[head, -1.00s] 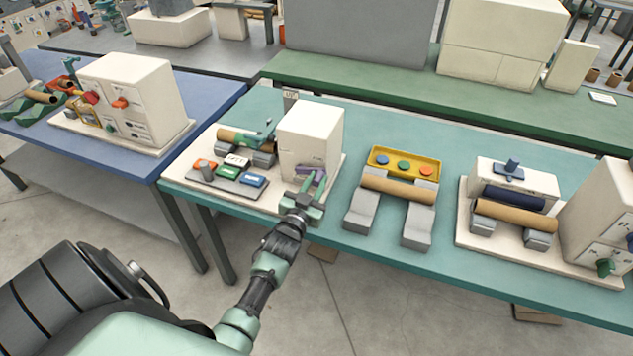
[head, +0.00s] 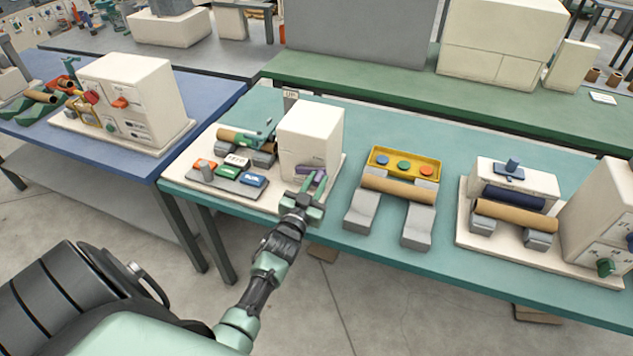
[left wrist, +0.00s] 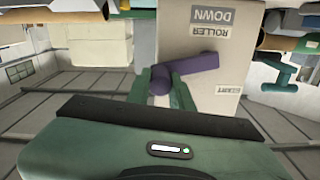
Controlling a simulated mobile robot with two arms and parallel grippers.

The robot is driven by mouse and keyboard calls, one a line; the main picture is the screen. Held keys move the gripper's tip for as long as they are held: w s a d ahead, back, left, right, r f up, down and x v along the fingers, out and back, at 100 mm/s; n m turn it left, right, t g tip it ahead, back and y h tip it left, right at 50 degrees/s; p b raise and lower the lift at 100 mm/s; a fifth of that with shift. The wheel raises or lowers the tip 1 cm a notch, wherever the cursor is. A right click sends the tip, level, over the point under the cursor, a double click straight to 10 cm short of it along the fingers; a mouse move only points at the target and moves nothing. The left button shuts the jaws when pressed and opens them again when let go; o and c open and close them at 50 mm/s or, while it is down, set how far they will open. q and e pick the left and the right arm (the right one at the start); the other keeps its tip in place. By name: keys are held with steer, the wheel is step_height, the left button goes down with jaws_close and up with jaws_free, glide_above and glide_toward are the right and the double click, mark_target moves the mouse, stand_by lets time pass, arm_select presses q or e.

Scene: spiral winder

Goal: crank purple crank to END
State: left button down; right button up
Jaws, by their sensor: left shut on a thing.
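The purple crank (left wrist: 195,65) is on the front of a white machine box (head: 310,135). In the left wrist view its arm runs from a hub to the right and its knob sits between my green fingers. My left gripper (head: 308,192) is shut on the crank's knob; it also shows in the left wrist view (left wrist: 160,85). Labels on the box read "ROLLER DOWN" and one partly hidden that seems to end in "START", upside down in the wrist view. No END mark is readable. My right gripper is not in view.
Left of the box are a panel of coloured blocks (head: 228,178) and a cardboard tube on a grey cradle (head: 262,156). To the right stand a tube on grey supports (head: 398,190), a yellow button tray (head: 405,163) and another winder (head: 515,180).

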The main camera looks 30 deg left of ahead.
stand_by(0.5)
arm_select(q)
steer(key=shift+a+r+n+p, duration=0.1)
steer(key=shift+r+n+p, duration=0.3)
steer(key=shift+n+p, duration=0.1)
steer(key=shift+f, duration=0.1)
steer(key=c, duration=1.2)
jaws_free()
steer(key=shift+c, duration=0.2)
steer(key=b+v, duration=0.1)
steer(key=v, duration=0.7)
steer(key=shift+w, duration=0.1)
